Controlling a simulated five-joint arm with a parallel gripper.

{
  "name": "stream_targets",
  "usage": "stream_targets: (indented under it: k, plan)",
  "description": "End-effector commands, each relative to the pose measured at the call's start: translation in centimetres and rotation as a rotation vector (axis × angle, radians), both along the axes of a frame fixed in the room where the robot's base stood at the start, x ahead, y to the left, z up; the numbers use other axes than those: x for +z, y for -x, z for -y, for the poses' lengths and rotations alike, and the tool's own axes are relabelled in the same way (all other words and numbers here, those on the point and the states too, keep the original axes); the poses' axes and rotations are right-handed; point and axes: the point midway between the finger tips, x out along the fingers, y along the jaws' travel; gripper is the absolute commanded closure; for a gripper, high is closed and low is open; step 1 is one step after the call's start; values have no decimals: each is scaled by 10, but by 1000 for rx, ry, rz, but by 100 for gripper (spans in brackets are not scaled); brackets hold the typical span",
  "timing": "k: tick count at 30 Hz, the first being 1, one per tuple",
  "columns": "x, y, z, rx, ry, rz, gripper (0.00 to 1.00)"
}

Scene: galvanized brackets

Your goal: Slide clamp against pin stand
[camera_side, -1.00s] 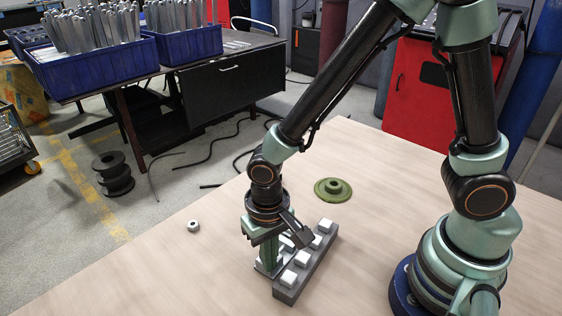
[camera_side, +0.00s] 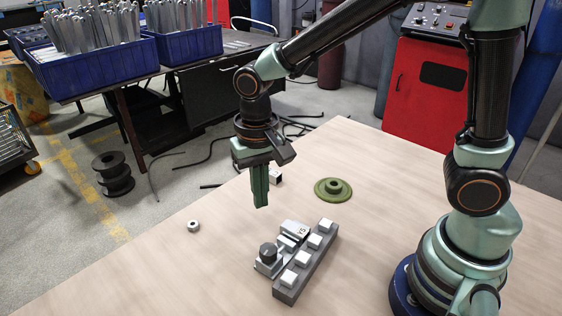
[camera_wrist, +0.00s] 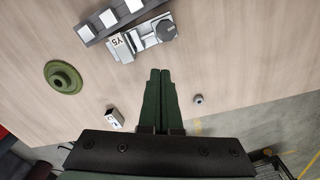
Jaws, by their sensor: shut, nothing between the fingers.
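The clamp (camera_side: 282,247) is a pale grey block with a dark round knob at its near end and a label at its far end. It lies on the table right along the left side of the pin stand (camera_side: 305,264), a dark grey bar with several white square pins. I cannot tell whether they touch along the whole length. The wrist view also shows the clamp (camera_wrist: 146,39) beside the pin stand (camera_wrist: 84,32) at the top. My gripper (camera_side: 261,205) is shut and empty, raised above the table behind the clamp; its fingers (camera_wrist: 160,72) point toward it in the wrist view.
A green flanged disc (camera_side: 333,190) lies right of my gripper. A small labelled block (camera_side: 275,177) sits behind my gripper, and a small round nut-like part (camera_side: 193,226) is to the left. The table's front left is clear.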

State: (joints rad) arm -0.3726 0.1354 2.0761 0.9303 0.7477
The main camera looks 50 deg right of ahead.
Motion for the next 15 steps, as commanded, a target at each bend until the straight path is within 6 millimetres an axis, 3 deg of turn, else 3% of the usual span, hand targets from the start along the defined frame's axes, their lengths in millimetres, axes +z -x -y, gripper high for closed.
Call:
stream_targets:
  k: [3, 8, 15]
  plan:
    - [-2, -17, 16, -46, 1, -1, 100]
    - [-15, -19, 18, -51, 1, -3, 100]
    - [-58, -17, 18, -50, 2, -6, 100]
